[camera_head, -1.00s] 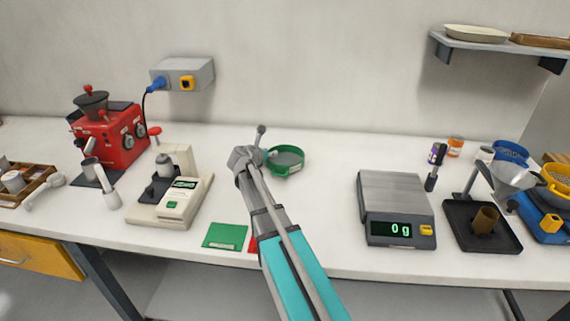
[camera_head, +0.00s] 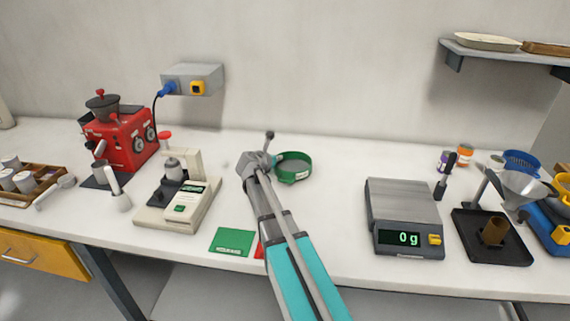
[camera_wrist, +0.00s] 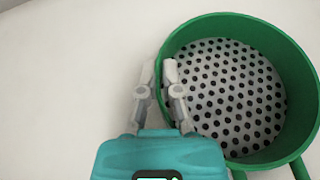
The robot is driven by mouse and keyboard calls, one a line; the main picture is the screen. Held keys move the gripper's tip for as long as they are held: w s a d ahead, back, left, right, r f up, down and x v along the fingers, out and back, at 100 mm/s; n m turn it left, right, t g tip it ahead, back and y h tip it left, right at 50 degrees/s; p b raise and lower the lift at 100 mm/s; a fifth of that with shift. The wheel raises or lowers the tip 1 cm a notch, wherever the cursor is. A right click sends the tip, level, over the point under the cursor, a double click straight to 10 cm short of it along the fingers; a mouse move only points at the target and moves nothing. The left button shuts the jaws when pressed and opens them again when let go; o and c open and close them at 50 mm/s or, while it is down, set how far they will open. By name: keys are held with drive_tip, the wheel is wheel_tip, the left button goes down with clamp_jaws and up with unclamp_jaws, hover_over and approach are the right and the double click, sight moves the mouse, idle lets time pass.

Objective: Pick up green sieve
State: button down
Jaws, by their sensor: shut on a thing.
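The green sieve (camera_head: 301,169) is a round green ring with a perforated grey bottom. In the wrist view the sieve (camera_wrist: 310,80) fills the right side, with green legs or handle bars at its lower edge. My gripper (camera_wrist: 157,75) is shut on the left part of its rim, with one finger outside the ring and the other inside. In the head view my gripper (camera_head: 268,160) is at the sieve's left side, partly hidden by my own arm. I cannot tell whether the sieve is off the counter.
A green card (camera_head: 232,242) and a mostly hidden red one lie at the counter's front. A scale (camera_head: 403,215) reading 0 g stands to the right, a beige device (camera_head: 180,200) to the left. A red machine (camera_head: 118,140) stands farther left. The counter behind the sieve is clear.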

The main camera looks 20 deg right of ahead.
drive_tip(key=shift+r, duration=0.15)
wheel_tip(320, 180, up, 3)
drive_tip(key=p, duration=0.3)
drive_tip(key=s+d+r+p, duration=0.1)
drive_tip(key=s+r+p, duration=0.8)
drive_tip(key=s, duration=0.5)
drive_tip(key=shift+d+r+p, duration=0.15)
drive_tip(key=shift+r+p, duration=0.2)
drive_tip(key=shift+p, duration=0.15)
idle(0.4)
